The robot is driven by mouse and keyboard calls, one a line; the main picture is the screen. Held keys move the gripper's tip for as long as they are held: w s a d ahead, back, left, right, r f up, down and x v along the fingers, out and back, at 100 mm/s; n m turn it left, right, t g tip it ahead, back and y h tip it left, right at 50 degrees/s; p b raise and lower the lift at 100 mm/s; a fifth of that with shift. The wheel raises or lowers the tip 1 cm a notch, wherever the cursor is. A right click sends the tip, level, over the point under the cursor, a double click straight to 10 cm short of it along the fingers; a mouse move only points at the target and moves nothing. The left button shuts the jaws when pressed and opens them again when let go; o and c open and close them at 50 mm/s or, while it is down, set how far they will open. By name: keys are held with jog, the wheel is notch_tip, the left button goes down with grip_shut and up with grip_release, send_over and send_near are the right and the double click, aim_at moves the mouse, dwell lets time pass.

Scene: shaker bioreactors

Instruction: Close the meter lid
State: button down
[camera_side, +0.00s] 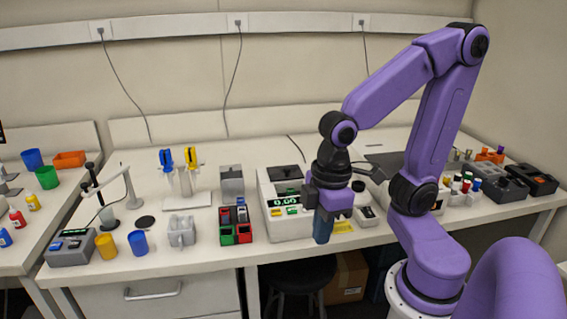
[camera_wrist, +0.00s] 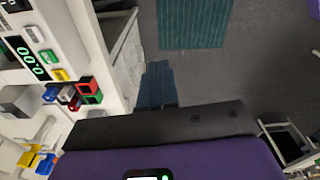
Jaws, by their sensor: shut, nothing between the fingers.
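A white instrument with a green 0.00 display (camera_side: 285,204) stands on the bench, just left of my gripper in the side view. Its display also shows at the left of the wrist view (camera_wrist: 30,58). To the right, a dark flat panel (camera_side: 388,163) stands tilted up behind my arm; it may be a raised lid, but the arm hides part of it. A small white device (camera_side: 367,213) sits below it. My gripper (camera_side: 323,238) points down near the bench's front edge, its blue fingers shut and empty. The fingers also show in the wrist view (camera_wrist: 158,68).
Red, green and blue bins (camera_side: 236,225) and a grey cup holder (camera_side: 181,231) stand to the left. Pipettes on a stand (camera_side: 182,170) are behind them. Small bottles (camera_side: 466,187) and dark boxes (camera_side: 503,185) crowd the right. A stool (camera_side: 298,275) is under the bench.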

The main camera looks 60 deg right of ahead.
jog(key=w+d+r+m+t, duration=0.15)
jog(key=w+m, duration=0.25)
jog(key=w, duration=0.6)
notch_tip(320, 180, up, 4)
jog(key=m+t+h, duration=0.2)
jog(key=m, duration=0.8)
send_over(279, 171)
jog(key=s, duration=0.2)
jog(key=x, duration=0.9)
jog(key=shift+w+a+f, duration=0.2)
jog(key=shift+w+a, duration=0.05)
jog(key=shift+s+a+f, duration=0.1)
jog(key=shift+s+f, duration=0.1)
jog(key=shift+f, duration=0.05)
jog(key=shift+s+a+f, duration=0.1)
jog(key=shift+s+a, duration=0.15)
jog(key=shift+s, duration=0.55)
jog(key=shift+s+a+f, duration=0.15)
jog(key=shift+s+a, duration=0.1)
jog(key=shift+s, duration=0.55)
